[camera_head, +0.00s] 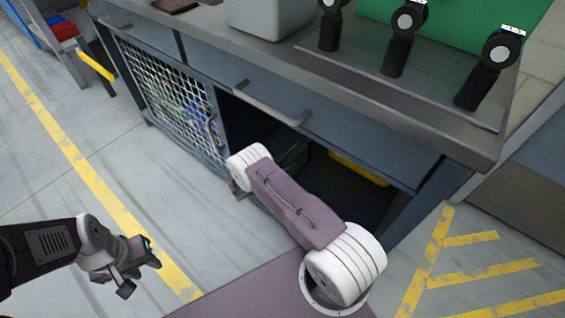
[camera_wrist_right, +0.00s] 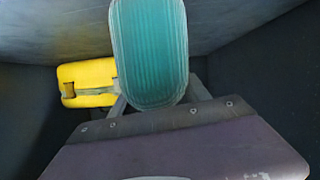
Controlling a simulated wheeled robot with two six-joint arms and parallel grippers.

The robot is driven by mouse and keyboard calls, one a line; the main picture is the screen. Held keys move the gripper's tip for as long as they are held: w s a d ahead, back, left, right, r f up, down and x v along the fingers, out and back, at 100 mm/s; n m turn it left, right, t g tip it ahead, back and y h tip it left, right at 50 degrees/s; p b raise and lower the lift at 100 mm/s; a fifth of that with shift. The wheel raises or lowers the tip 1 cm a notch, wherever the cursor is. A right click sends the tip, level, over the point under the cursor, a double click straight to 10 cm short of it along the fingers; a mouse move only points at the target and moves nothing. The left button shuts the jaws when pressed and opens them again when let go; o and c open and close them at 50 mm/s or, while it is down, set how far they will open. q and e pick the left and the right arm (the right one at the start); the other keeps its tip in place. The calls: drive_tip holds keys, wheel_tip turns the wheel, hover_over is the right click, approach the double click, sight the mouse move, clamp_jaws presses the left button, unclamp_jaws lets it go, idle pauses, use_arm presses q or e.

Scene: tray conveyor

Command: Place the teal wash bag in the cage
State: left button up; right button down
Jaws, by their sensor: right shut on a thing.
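The teal wash bag (camera_wrist_right: 150,50) is a ribbed, rounded block in the right wrist view, held upright between the fingers of my right gripper (camera_wrist_right: 157,98), which is shut on it. My left gripper (camera_head: 139,277) is open and empty above the floor at lower left.
A yellow thing (camera_wrist_right: 85,82) lies behind the bag; yellow also shows in the compartment (camera_head: 358,168). Dark walls are close on both sides. A drawer handle (camera_head: 272,104) and the counter edge lie above the opening.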

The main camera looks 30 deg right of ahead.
drive_tip(key=shift+f, duration=0.1)
drive_tip(key=c, duration=0.5)
unclamp_jaws()
drive_tip(key=shift+a+r+p, duration=0.3)
drive_tip(key=shift+r, duration=0.05)
drive_tip(key=p+v, duration=0.5)
drive_tip(key=v, duration=0.6)
drive_tip(key=shift+s+a, duration=0.15)
drive_tip(key=shift+s, duration=0.05)
drive_tip(key=shift+a+f, duration=0.1)
